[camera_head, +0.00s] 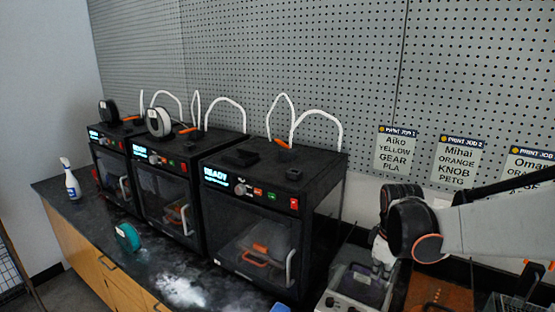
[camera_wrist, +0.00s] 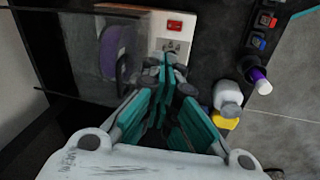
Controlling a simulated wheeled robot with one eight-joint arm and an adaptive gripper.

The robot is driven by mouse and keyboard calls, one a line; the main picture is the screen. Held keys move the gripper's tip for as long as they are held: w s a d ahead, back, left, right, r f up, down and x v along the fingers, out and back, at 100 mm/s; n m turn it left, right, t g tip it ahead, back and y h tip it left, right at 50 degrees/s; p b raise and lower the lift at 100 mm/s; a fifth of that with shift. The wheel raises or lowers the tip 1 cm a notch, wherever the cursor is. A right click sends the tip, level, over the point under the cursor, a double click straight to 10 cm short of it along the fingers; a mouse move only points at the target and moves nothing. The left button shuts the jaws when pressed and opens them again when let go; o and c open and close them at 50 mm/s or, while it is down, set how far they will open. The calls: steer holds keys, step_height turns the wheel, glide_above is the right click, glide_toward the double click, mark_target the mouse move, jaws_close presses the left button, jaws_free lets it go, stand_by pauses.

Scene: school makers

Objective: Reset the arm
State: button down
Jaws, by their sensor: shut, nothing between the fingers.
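My arm reaches in from the right of the head view, with black joints and an orange ring. My gripper (camera_head: 383,262) hangs from it, pointing down near a grey device with a small screen (camera_head: 362,284) at the front right; I cannot tell whether they touch. In the wrist view my gripper (camera_wrist: 170,72) shows teal finger pads drawn together at the tips, with nothing held between them. Beyond the fingertips is a pale panel with a red switch (camera_wrist: 175,25) and a socket.
Three black printers (camera_head: 268,215) line the dark counter (camera_head: 140,262). Job sheets (camera_head: 396,150) hang on the pegboard. The wrist view shows a purple spool (camera_wrist: 112,48) and a white bottle (camera_wrist: 228,95).

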steer(key=s+a+r+m+t, duration=0.1)
steer(key=s+a+r+m, duration=0.1)
steer(key=s, duration=0.4)
steer(key=s+a+r+m+t, duration=0.2)
steer(key=s+a+r+m, duration=0.1)
steer(key=s, duration=0.4)
steer(key=s+a+r+m+t, duration=0.2)
steer(key=s+a+m, duration=0.1)
steer(key=s, duration=0.3)
steer(key=shift+s+r+m+y, duration=0.25)
steer(key=shift+m+y, duration=0.15)
steer(key=shift+m, duration=0.4)
steer(key=c, duration=2.3)
jaws_free()
